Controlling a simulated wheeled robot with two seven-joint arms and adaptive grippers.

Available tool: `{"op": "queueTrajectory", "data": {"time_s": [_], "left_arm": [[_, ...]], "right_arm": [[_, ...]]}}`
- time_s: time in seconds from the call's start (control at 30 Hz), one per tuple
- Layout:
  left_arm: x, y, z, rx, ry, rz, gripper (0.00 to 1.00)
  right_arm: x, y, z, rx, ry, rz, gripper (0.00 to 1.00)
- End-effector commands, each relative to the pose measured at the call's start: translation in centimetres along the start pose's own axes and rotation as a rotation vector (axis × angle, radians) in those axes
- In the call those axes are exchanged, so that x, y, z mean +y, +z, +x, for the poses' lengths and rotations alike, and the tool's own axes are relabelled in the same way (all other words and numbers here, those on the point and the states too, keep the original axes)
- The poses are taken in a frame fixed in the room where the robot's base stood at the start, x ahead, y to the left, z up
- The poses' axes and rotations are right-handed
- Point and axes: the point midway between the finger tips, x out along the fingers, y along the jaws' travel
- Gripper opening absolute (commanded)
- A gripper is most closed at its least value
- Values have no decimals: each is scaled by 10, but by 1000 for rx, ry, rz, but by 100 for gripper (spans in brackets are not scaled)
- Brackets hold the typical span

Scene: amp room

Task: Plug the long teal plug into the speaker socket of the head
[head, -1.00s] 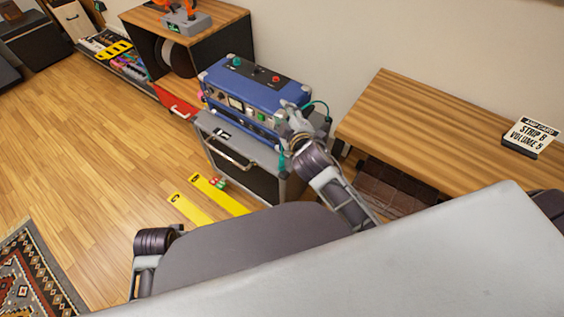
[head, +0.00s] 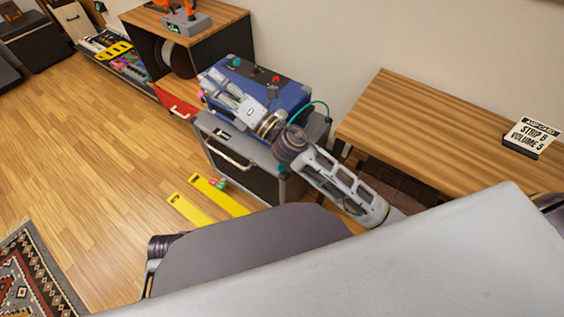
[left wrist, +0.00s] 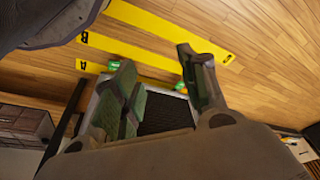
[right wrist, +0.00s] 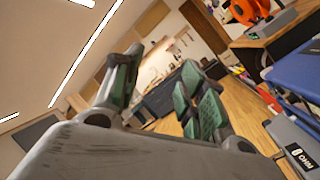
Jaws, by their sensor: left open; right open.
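The blue amp head (head: 292,97) sits on a grey-edged speaker cabinet (head: 243,160); its blue side also shows in the right wrist view (right wrist: 300,75). A thin teal cable (head: 321,104) arcs off its right end. A small teal piece (head: 282,168), possibly a plug, is by the cabinet's right edge; I cannot tell its length. My right gripper (head: 210,84) is open and empty, across the amp head's front, hiding much of its panel. The speaker socket cannot be made out. My left gripper (left wrist: 158,75) is open and empty; its fingers are outside the head view.
A wooden bench (head: 430,125) with a card (head: 531,137) stands right. An open-fronted wooden cabinet (head: 190,52) stands behind left.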

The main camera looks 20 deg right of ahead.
Motion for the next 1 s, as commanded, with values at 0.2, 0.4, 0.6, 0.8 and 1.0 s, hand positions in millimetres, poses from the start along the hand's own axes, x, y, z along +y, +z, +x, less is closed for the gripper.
{"op": "queueTrajectory", "data": {"time_s": [0.2,0.4,0.6,0.8,1.0], "left_arm": [[1,6,15,-6,3,1,43],[3,11,28,-11,5,3,43],[4,17,42,-17,6,4,43],[5,23,55,-23,8,5,43],[6,30,67,-28,10,6,43]], "right_arm": [[14,-36,9,166,107,-212,41],[17,-72,8,322,197,-402,41],[10,-105,1,484,283,-587,41],[-7,-132,-13,651,362,-767,41],[-32,-153,-31,829,435,-937,41]]}}
